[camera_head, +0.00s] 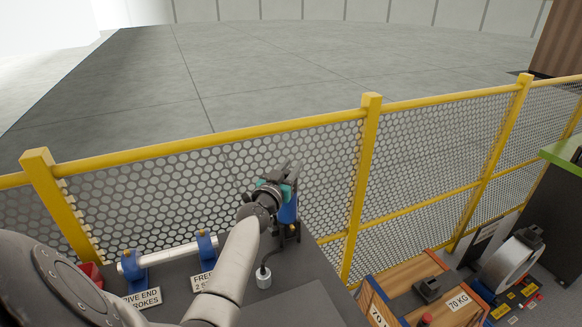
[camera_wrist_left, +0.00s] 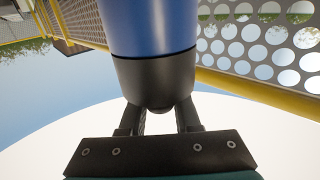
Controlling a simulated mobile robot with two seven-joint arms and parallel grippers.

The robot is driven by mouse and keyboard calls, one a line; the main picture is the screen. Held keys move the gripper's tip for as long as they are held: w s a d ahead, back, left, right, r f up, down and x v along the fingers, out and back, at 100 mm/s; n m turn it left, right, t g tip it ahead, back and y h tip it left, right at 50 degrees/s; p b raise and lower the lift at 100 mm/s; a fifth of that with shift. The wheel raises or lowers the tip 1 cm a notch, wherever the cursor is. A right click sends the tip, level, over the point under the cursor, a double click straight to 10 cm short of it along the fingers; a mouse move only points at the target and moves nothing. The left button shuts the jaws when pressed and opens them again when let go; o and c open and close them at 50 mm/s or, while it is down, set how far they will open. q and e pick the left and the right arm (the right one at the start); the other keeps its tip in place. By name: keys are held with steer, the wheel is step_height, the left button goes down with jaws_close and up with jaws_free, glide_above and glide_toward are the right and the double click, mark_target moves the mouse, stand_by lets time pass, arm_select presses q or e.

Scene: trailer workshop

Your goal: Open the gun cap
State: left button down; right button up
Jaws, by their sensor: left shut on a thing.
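The gun shows in the left wrist view as a blue cylinder (camera_wrist_left: 150,28) with a black rounded cap (camera_wrist_left: 155,78) at its near end. In the head view its blue body (camera_head: 288,212) is partly hidden behind my left wrist, beside a black stand at the bench's far edge. My left gripper (camera_head: 291,172) reaches the top of the gun. In the left wrist view its two dark fingers (camera_wrist_left: 160,121) are at the cap, one on each side, shut on it. The finger contact is partly hidden by the cap. My right gripper is not in view.
A dark bench (camera_head: 300,300) carries a white rod (camera_head: 170,256) in blue holders, label plates and a small grey cylinder (camera_head: 264,279) with a cable. A yellow mesh fence (camera_head: 372,150) runs close behind. A wooden crate (camera_head: 400,280) and a grey reel (camera_head: 508,262) stand at right.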

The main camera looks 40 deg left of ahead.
arm_select(q)
steer(key=w+a+f+n+g+h+b, duration=0.2)
steer(key=a+f+n+g+h+b, duration=0.2)
steer(key=n+g+h+b, duration=0.4)
steer(key=shift+w+a+n+g+h+b, duration=0.3)
steer(key=shift+a+g+h+b, duration=0.3)
steer(key=shift+b, duration=1.1)
stand_by(0.9)
steer(key=shift+r, duration=0.1)
stand_by(0.3)
